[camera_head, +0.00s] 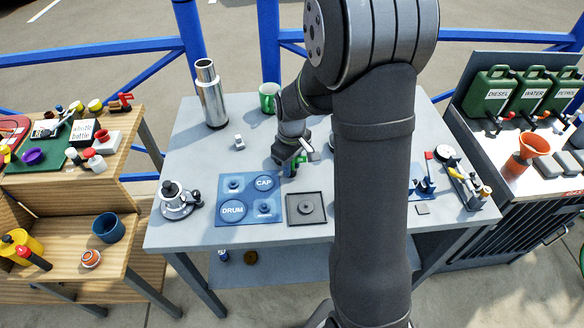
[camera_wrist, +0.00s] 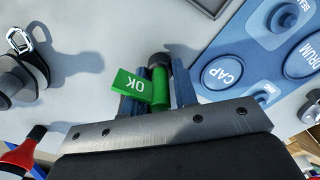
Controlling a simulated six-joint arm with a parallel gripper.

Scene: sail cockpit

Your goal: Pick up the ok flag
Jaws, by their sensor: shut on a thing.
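The ok flag is green with white "OK" letters; in the wrist view its plate (camera_wrist: 133,85) sticks out to the left of a green post with a dark end. My gripper (camera_wrist: 160,92) is shut on the flag's green post, with one blue finger on each side of it. In the head view the green flag (camera_head: 292,168) shows small under my gripper (camera_head: 290,160), above the grey table near the blue board. Whether its base touches the table cannot be told.
The blue board marked DRUM and CAP (camera_head: 234,187) lies left of my gripper, with a dark square tray (camera_head: 306,223) in front. A steel flask (camera_head: 210,95) and a green mug (camera_head: 268,97) stand behind. A small red flag (camera_head: 429,156) stands at right.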

